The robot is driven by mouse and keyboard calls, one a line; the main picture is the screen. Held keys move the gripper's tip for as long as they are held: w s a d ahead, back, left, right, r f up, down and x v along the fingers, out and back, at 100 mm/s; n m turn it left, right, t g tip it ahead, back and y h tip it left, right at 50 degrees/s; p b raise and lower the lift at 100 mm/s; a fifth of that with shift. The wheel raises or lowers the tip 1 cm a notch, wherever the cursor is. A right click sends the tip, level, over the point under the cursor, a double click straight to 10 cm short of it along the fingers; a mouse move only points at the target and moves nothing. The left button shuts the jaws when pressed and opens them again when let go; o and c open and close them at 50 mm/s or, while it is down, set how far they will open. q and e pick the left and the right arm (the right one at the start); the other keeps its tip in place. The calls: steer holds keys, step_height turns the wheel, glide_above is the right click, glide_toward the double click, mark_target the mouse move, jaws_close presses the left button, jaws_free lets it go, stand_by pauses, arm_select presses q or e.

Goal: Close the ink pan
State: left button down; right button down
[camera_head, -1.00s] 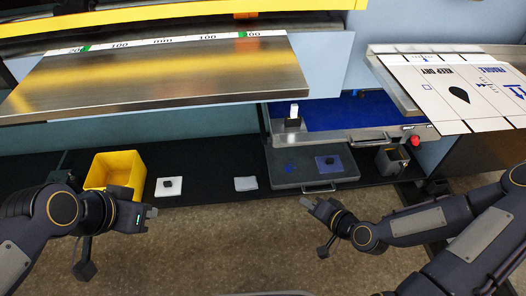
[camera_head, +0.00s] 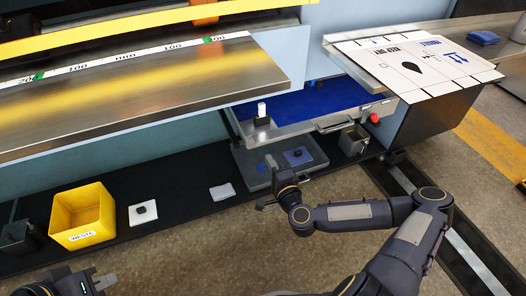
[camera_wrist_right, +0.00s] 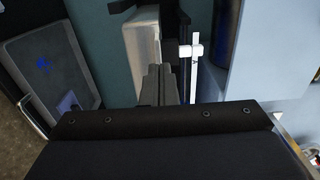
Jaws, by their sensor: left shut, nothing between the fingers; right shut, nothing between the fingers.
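The ink pan (camera_head: 305,103), with a blue inside and a metal front with a handle, is pulled out below the steel table. A grey tray with a blue stain and its own handle (camera_head: 240,155) is pulled out beneath it; the tray also shows in the right wrist view (camera_wrist_right: 45,70). My right gripper (camera_head: 273,165) is shut and empty, in front of the pan's left part and over the tray in the head view. Its fingers (camera_wrist_right: 157,85) point towards a pale bar in the wrist view; contact cannot be told. My left gripper (camera_head: 108,281) is shut and empty at the lower left.
A yellow bin (camera_head: 82,212) and white pads, one (camera_head: 143,212) with a dark item, sit on the black ledge. Printed cardboard (camera_head: 420,65) lies above right.

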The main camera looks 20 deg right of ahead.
mark_target(258, 138)
steer(key=w, duration=0.2)
steer(key=w+b, duration=0.1)
steer(key=w, duration=0.2)
steer(key=shift+w+a, duration=0.25)
steer(key=shift+w, duration=0.25)
steer(key=shift+w, duration=0.1)
steer(key=w+b, duration=0.1)
steer(key=w, duration=0.4)
steer(key=shift+a, duration=0.2)
steer(key=shift+d+r, duration=0.1)
steer(key=shift+r, duration=0.1)
